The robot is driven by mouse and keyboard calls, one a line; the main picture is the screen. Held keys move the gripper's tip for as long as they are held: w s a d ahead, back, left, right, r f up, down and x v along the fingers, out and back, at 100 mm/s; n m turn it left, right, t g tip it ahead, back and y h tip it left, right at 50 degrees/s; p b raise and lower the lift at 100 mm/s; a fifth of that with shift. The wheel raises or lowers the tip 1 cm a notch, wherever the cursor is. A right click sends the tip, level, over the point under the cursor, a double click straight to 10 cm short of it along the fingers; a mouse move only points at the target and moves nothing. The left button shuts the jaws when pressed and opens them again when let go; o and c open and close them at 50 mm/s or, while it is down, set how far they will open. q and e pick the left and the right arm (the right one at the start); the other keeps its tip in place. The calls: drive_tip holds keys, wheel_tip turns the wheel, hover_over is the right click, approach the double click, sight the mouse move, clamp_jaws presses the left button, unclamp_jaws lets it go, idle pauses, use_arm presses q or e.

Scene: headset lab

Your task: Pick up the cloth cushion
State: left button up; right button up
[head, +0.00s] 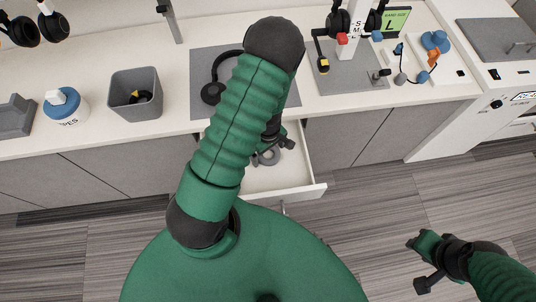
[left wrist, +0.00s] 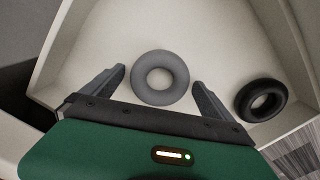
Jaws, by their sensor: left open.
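A grey ring-shaped cushion (left wrist: 160,77), which looks like the cloth one, lies flat in an open white drawer (left wrist: 212,30). In the left wrist view my left gripper (left wrist: 160,75) is open, with one finger on each side of the grey ring and visible gaps to both. In the head view the grey ring (head: 267,158) shows partly, beside my left gripper (head: 277,140), which my green arm partly hides. A black, shinier ring cushion (left wrist: 260,100) lies to the right in the same drawer.
Drawer walls (left wrist: 60,50) enclose the rings closely. The counter above carries a grey bin (head: 135,92), a blue-lidded jar (head: 65,108), a black headset (head: 213,90) on a grey mat, and a headset stand (head: 352,45). The floor at right is clear.

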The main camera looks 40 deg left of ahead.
use_arm(q)
drive_tip(key=shift+a, duration=0.1)
drive_tip(key=shift+d+r, duration=0.25)
drive_tip(key=shift+d, duration=0.25)
drive_tip(key=c, duration=0.8)
drive_tip(key=shift+c, duration=1.2)
drive_tip(key=shift+a, duration=0.15)
drive_tip(key=c, duration=0.4)
drive_tip(key=shift+a+f, duration=0.1)
use_arm(e)
drive_tip(key=shift+d, duration=0.2)
drive_tip(key=shift+r, duration=0.1)
